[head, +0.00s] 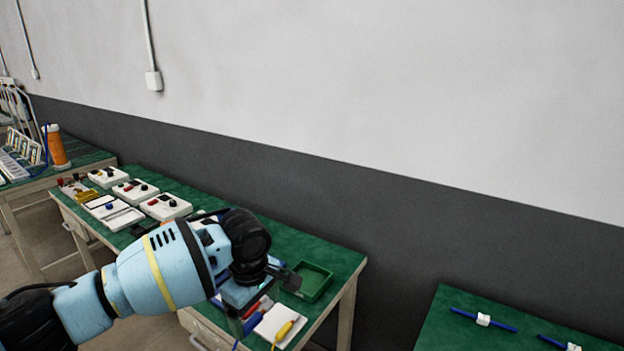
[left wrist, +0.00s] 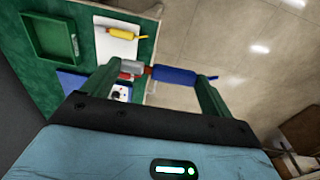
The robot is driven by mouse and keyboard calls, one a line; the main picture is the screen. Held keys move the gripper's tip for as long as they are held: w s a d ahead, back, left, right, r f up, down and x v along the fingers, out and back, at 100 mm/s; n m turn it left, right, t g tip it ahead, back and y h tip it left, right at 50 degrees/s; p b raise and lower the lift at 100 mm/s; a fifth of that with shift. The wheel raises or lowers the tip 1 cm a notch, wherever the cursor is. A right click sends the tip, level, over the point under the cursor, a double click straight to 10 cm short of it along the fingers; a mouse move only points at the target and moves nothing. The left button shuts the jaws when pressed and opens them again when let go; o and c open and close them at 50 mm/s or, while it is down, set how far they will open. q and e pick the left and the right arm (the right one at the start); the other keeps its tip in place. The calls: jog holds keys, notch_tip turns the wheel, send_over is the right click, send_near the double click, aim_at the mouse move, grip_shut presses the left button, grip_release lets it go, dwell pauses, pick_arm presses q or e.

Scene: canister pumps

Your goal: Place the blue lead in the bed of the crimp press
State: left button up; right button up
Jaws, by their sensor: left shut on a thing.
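In the left wrist view, the blue lead (left wrist: 174,75) has a thick blue body with a thin tip at the right. It lies across the space between the two green fingers of my left gripper (left wrist: 158,85), which is shut on it. A grey and red piece (left wrist: 131,68) shows at its left end; I cannot tell if it belongs to the lead. In the head view, my left gripper (head: 262,300) is over the front of the green-topped bench, partly hidden by my wrist. I cannot clearly identify the crimp press in either view. My right gripper is not in view.
A green tray (head: 313,283) stands near the bench's right end. Beside it a yellow-handled lead (head: 284,331) lies on a white plate (head: 268,322). Several white boxes with knobs (head: 135,190) stand further left. A separate green table (head: 455,335) at right holds blue rods with white blocks.

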pick_arm(q)
jog(key=shift+w, duration=0.2)
jog(key=shift+s, duration=0.1)
jog(key=s+d+m, duration=0.4)
jog(key=s+m, duration=0.7)
jog(key=s, duration=0.5)
jog(key=shift+s+r+h, duration=0.3)
jog(key=shift+s+r, duration=0.05)
jog(key=shift+s, duration=0.05)
jog(key=shift+d+m, duration=0.1)
jog(key=shift+m, duration=0.2)
